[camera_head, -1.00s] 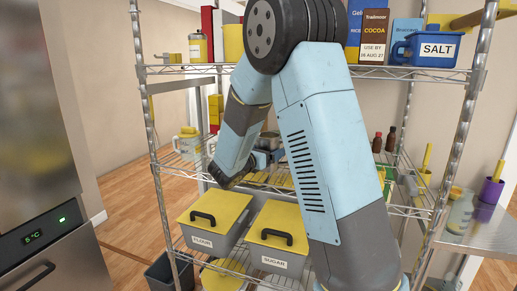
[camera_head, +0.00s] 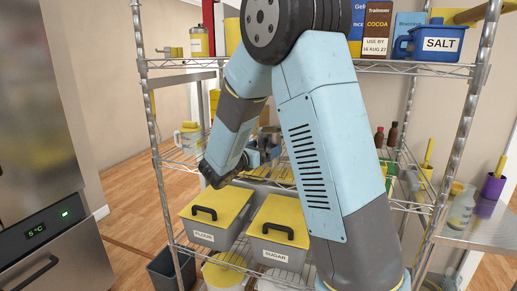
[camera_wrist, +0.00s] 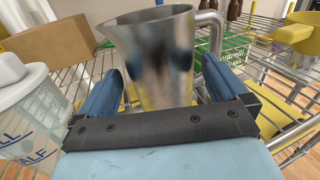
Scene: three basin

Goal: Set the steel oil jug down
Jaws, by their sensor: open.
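The steel oil jug (camera_wrist: 155,55) stands upright in the wrist view, with its spout to the left and its handle to the right. My gripper (camera_wrist: 163,80) is open, with one blue finger on each side of the jug's lower part. The fingers look apart from the jug, though contact at its hidden base cannot be told. In the head view my gripper (camera_head: 262,153) is over the middle wire shelf (camera_head: 180,166), partly behind my arm. The shelf hides beneath the jug in the wrist view.
A clear measuring jug (camera_wrist: 25,110) is close on the left in the wrist view. A cardboard box (camera_wrist: 50,50) is behind it. A green crate (camera_wrist: 235,52) and brown bottles (camera_wrist: 235,10) are behind the steel jug. Yellow-lidded bins (camera_head: 215,215) fill the shelf below.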

